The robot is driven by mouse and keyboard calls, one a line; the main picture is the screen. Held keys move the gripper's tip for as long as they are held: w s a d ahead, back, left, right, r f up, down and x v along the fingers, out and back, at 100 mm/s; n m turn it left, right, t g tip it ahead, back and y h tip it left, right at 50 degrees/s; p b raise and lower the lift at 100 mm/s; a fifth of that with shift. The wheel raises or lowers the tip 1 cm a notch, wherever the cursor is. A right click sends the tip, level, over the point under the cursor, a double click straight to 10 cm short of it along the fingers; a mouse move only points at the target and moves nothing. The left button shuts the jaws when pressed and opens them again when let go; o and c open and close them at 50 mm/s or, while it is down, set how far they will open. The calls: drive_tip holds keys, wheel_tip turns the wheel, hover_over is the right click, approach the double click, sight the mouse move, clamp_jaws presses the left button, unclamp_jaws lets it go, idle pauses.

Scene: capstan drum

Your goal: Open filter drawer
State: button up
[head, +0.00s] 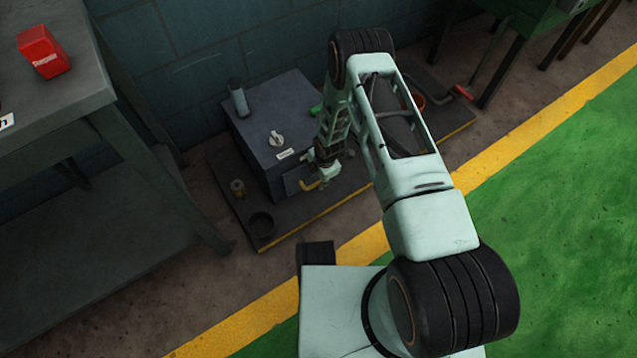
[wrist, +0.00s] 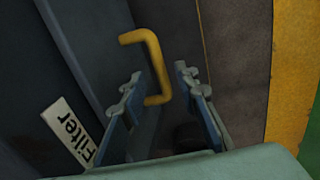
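The filter drawer is in the front of a dark grey cabinet (head: 262,125) on a low black platform. Its yellow bar handle (wrist: 150,62) stands out from the dark front and also shows in the head view (head: 309,186). A white label reading "Filter" (wrist: 68,134) is left of the handle in the wrist view. My gripper (wrist: 158,80) is open, its two fingers on either side of the handle's lower part. The left finger overlaps the handle's lower end in the picture; I cannot tell whether either finger touches it. I cannot tell whether the drawer is fully closed.
A grey cylinder (head: 238,97) and a light knob (head: 276,139) are on the cabinet top. A black ring-shaped cup (head: 261,224) and a small brass piece (head: 238,187) are on the platform. A workbench (head: 75,90) with a red box (head: 43,52) stands left. Green floor (head: 560,200) is open at right.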

drive_tip(key=shift+w+a+f+b, duration=0.1)
drive_tip(key=shift+f+b, duration=0.05)
drive_tip(key=shift+f, duration=0.45)
drive_tip(key=shift+w+a+f+b, duration=0.1)
drive_tip(key=shift+f+b, duration=0.05)
drive_tip(key=shift+f, duration=0.45)
drive_tip(key=shift+d, duration=0.1)
clamp_jaws()
